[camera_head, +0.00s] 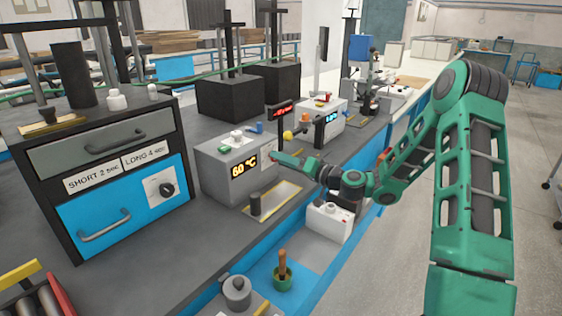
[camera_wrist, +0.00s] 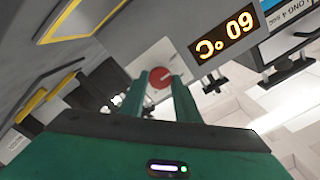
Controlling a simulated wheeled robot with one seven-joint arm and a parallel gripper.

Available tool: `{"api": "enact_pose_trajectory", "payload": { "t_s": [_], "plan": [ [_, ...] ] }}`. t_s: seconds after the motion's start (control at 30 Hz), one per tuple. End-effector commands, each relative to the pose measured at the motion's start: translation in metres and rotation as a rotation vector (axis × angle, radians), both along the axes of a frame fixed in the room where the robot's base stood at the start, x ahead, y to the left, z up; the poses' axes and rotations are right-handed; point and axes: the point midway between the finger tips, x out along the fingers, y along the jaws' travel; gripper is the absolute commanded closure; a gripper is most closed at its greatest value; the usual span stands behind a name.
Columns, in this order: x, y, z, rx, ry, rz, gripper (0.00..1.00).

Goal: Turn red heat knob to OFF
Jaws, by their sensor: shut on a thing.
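The red heat knob (camera_wrist: 160,77) shows in the wrist view as a round red disc on a pale plate. It is between the two green fingers of my gripper (camera_wrist: 159,84), which are shut on it. The display appears upside down in the wrist view (camera_wrist: 222,36). In the head view my gripper (camera_head: 280,159) reaches the box front from the right and mostly hides the knob. The knob's pointer and any OFF mark cannot be made out.
A white box (camera_head: 326,223) is below my wrist. A drawer cabinet (camera_head: 110,150) stands at left. Behind are black blocks (camera_head: 228,97) and a second display unit (camera_head: 322,122).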

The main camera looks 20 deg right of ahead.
Motion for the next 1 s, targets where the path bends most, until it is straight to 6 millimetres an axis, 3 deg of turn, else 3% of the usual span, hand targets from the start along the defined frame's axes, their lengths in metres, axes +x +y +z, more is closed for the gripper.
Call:
{"api": "enact_pose_trajectory", "payload": {
  "t_s": [0.43, 0.47, 0.53, 0.87, 1.0],
  "plan": [
    [-0.001, 0.000, -0.005, -0.015, 0.003, 0.001, 0.93],
    [-0.001, 0.000, -0.005, -0.015, 0.003, 0.001, 0.68],
    [-0.001, 0.000, -0.005, -0.014, 0.003, 0.001, 0.53],
    [-0.002, -0.001, -0.002, -0.012, -0.002, -0.001, 0.53],
    [-0.011, -0.009, -0.002, -0.011, 0.000, -0.002, 0.53]
  ]
}}
